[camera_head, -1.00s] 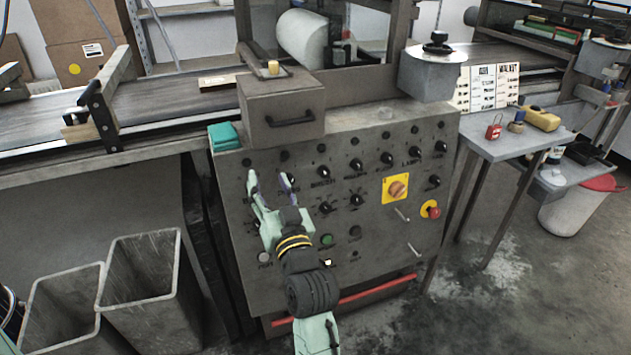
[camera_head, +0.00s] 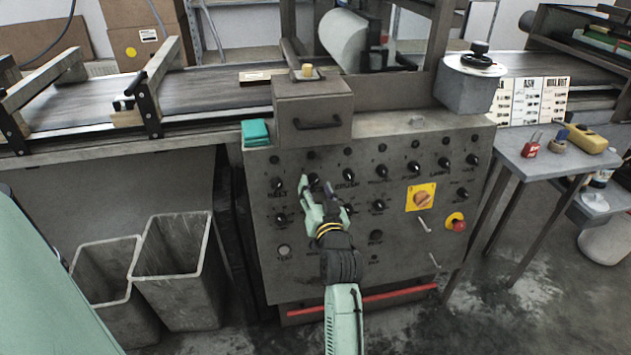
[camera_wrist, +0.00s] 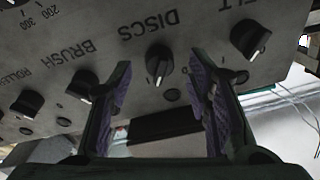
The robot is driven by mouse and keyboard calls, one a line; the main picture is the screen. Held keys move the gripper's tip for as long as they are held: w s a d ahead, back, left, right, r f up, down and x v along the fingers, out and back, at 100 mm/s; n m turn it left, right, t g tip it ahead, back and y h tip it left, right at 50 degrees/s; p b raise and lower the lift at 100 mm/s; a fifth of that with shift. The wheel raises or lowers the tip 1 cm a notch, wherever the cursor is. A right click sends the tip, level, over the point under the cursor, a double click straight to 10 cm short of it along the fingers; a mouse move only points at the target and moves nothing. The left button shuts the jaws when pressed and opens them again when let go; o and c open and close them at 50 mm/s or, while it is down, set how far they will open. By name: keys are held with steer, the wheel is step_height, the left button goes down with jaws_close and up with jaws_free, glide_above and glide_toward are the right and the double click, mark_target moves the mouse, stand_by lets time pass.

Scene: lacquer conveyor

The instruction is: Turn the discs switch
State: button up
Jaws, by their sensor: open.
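The grey control panel (camera_head: 400,235) carries rows of black knobs. In the wrist view, which is upside down, the discs switch (camera_wrist: 158,62) is a round black knob with a white pointer line, under the label DISCS. My gripper (camera_wrist: 161,76) is open, with one purple-padded finger on each side of this knob. The knob shows between the fingertips, and contact with it cannot be seen. In the head view my gripper (camera_head: 320,187) is in front of the panel's upper left and partly hides the knob and its label.
The belt knob (camera_wrist: 250,38) and brush knob (camera_wrist: 82,85) flank the discs switch closely. A drawer box (camera_head: 312,110) with a handle sits above the panel. A yellow-plated rotary switch (camera_head: 421,197) and red stop button (camera_head: 458,224) are to the right.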

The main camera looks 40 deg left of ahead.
steer(key=shift+x, duration=0.9)
steer(key=shift+c, duration=0.2)
jaws_close()
